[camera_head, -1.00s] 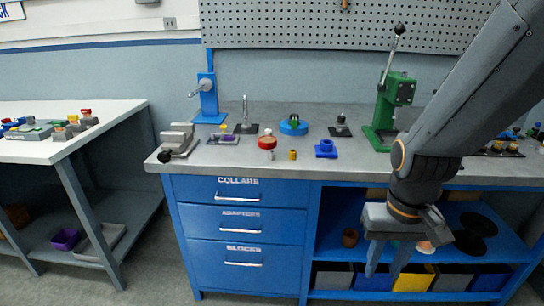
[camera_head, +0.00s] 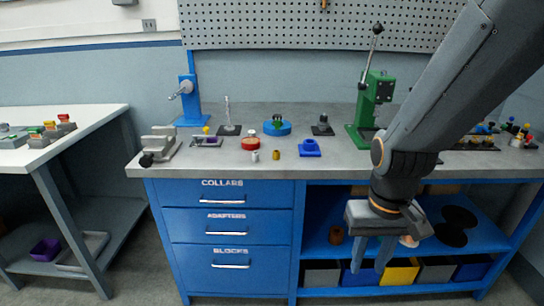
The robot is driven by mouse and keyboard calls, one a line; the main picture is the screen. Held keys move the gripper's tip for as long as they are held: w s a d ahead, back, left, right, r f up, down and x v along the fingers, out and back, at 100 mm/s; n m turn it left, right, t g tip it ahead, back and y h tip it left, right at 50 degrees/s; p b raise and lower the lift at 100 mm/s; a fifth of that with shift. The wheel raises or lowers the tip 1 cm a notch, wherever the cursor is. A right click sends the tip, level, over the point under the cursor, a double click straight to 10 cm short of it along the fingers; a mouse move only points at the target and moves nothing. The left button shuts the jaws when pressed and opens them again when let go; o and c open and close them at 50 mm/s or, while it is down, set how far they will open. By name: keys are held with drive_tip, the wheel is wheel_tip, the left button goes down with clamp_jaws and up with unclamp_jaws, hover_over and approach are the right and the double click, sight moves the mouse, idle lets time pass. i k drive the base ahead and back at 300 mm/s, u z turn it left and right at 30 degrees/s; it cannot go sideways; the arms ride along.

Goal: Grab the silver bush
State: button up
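The silver bush looks to be the small silver-grey cylinder (camera_head: 255,156) standing upright near the front edge of the grey bench top. A small brass cylinder (camera_head: 276,155) stands just to its right, and a red round part (camera_head: 250,144) lies just behind it. My gripper (camera_head: 370,262) hangs at the right, in front of the bench's open shelves, fingers pointing down. It is well to the right of the silver cylinder and lower in the picture. The two fingers are apart with nothing seen between them.
A blue square block (camera_head: 310,148) and a blue round part (camera_head: 277,128) sit close by. The bench front edge (camera_head: 220,173) lies before the parts.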

sight(255, 155)
drive_tip(key=u, duration=0.65)
drive_tip(key=i, duration=0.9)
drive_tip(key=u, duration=0.5)
